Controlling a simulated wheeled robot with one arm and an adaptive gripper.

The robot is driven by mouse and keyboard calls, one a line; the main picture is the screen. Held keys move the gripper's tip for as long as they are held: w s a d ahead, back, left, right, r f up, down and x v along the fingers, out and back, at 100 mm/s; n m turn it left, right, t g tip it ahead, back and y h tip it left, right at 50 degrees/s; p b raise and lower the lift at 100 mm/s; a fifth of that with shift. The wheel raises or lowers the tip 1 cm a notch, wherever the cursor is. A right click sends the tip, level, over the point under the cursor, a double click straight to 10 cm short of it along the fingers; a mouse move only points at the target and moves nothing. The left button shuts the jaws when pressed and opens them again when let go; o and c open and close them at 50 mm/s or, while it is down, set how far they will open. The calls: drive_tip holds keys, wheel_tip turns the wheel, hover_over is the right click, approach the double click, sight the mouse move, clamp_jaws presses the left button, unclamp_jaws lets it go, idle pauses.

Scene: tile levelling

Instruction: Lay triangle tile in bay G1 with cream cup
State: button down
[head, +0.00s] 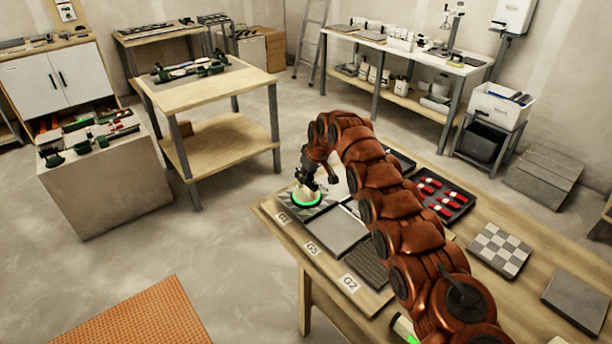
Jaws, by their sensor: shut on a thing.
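My gripper (310,182) is shut on the cream cup (300,193), at the far left end of the workbench. The cup has a bright green ring around its base. Under it is the patterned triangle tile (322,209), partly hidden by the cup. The tile is at bay G1, beside the G1 label (283,217). I cannot tell whether it lies fully flat or a little above the bay floor.
Bay G5 holds a plain grey tile (335,230) and bay G2 a dark ribbed tile (368,263). A black tray (462,210) with red and white pieces, a checkered tile (500,249) and a grey tile (577,301) lie right of my arm.

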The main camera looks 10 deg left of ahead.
drive_tip(key=shift+f+b, duration=0.45)
drive_tip(key=shift+f, duration=0.3)
idle(1.6)
drive_tip(key=c, duration=0.9)
unclamp_jaws()
